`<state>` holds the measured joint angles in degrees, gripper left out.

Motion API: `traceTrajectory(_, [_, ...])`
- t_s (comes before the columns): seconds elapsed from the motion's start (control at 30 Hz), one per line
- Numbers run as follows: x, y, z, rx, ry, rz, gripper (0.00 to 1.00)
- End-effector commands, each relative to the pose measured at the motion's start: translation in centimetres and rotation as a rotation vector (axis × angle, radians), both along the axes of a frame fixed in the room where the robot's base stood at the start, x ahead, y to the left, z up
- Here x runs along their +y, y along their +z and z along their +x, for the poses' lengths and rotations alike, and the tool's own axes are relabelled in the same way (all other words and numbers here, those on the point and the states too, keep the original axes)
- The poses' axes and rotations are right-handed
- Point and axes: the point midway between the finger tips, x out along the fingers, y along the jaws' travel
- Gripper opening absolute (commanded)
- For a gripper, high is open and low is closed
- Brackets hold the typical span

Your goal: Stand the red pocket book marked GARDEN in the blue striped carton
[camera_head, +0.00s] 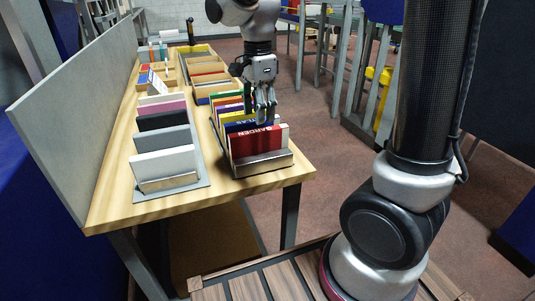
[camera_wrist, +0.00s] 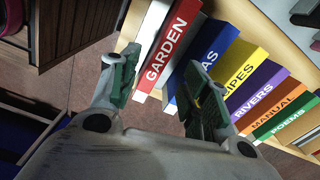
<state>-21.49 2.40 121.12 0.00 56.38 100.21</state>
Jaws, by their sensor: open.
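The red book marked GARDEN (camera_head: 255,143) stands at the near end of a row of books in the right-hand rack. Its red spine also shows in the wrist view (camera_wrist: 168,47), with a blue book (camera_wrist: 205,55) beside it. My gripper (camera_head: 264,112) is above the near end of this row. In the wrist view my gripper (camera_wrist: 164,82) is open, one finger on each side of the line of the red spine, with nothing held. I cannot make out for sure which container is the blue striped carton.
A metal end plate (camera_head: 263,164) closes the right-hand rack. A second rack (camera_head: 168,183) to its left holds white, grey, black and pink blocks. Trays and boxes (camera_head: 198,50) stand farther back. A grey panel (camera_head: 85,100) runs along the table's left side.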

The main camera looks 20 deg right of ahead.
Motion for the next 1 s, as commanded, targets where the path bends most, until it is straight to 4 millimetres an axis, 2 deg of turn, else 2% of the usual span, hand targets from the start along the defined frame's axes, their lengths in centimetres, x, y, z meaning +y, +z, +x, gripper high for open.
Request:
traceTrajectory(0.1, [0.0, -0.1, -0.1, 0.002, -0.138, 0.000, 0.46])
traceTrajectory(0.2, [-0.1, -0.5, -0.1, 0.003, -0.191, -0.001, 0.46])
traceTrajectory(0.47, [-0.1, -3.6, -0.2, 0.005, -0.199, -0.002, 0.46])
traceTrajectory(0.7, [0.0, -7.2, -0.2, 0.005, -0.198, -0.002, 0.46])
traceTrajectory(0.8, [0.0, -7.8, -0.2, 0.003, -0.197, -0.001, 0.46])
traceTrajectory(1.0, [0.0, -7.9, -0.2, 0.002, -0.197, 0.000, 0.46])
